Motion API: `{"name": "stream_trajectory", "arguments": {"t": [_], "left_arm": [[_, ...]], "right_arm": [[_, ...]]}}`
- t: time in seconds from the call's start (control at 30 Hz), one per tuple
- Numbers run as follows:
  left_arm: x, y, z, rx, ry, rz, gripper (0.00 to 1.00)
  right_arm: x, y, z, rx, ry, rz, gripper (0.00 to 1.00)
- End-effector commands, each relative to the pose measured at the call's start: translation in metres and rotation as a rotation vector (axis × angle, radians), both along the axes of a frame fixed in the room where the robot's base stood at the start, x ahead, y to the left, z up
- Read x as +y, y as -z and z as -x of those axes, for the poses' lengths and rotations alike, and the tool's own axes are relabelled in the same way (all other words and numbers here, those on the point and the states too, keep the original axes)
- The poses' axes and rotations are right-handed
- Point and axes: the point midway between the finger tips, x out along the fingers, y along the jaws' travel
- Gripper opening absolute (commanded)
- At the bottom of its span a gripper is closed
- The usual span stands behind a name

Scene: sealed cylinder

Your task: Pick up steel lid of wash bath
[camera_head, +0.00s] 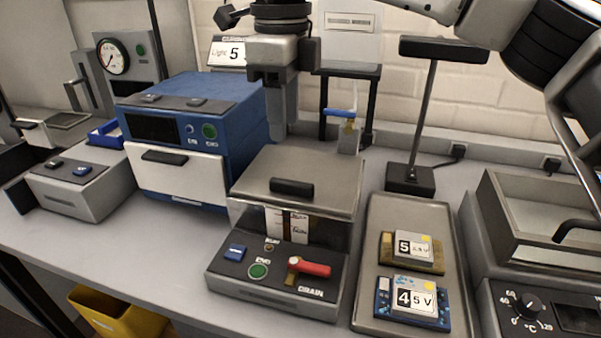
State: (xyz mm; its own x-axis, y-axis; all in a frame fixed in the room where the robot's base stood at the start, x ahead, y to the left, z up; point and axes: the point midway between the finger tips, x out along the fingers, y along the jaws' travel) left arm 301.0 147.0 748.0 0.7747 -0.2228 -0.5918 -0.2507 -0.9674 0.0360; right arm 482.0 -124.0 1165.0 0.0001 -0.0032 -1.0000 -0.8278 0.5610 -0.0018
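The wash bath (275,297) stands at the front middle of the bench, with a green button and a red drain lever on its front panel. Its flat steel lid (318,165) lies on top, with a black bar handle (292,187) near the front edge. My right gripper (281,128) points down above and behind the lid's back left part, apart from the handle. I see its fingers nearly edge-on, so the gap between them is hidden. Nothing shows in it. My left gripper is not in view.
A blue oven-like box (190,120) stands close left of the bath. A tray (378,222) with two labelled boards lies to the right, with a black lamp stand (410,178) behind it. A heated bath (530,317) is at far right. A blue-handled valve (341,113) rises behind.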

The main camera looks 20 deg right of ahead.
Motion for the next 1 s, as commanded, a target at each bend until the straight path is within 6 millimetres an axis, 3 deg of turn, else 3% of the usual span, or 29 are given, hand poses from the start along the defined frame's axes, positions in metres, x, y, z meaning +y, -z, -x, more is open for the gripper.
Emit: {"name": "stream_trajectory", "arguments": {"t": [0.2,0.47,0.7,1.0], "left_arm": [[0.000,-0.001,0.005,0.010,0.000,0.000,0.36],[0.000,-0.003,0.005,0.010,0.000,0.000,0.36],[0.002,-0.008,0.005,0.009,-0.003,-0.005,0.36],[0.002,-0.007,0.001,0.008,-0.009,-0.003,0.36]], "right_arm": [[0.000,0.040,0.000,0.002,-0.001,-0.001,0.39],[-0.002,0.058,0.001,0.002,-0.001,-0.001,0.39],[-0.008,0.093,0.002,0.002,-0.002,-0.002,0.39],[-0.008,0.104,0.002,0.000,-0.001,-0.004,0.39]]}}
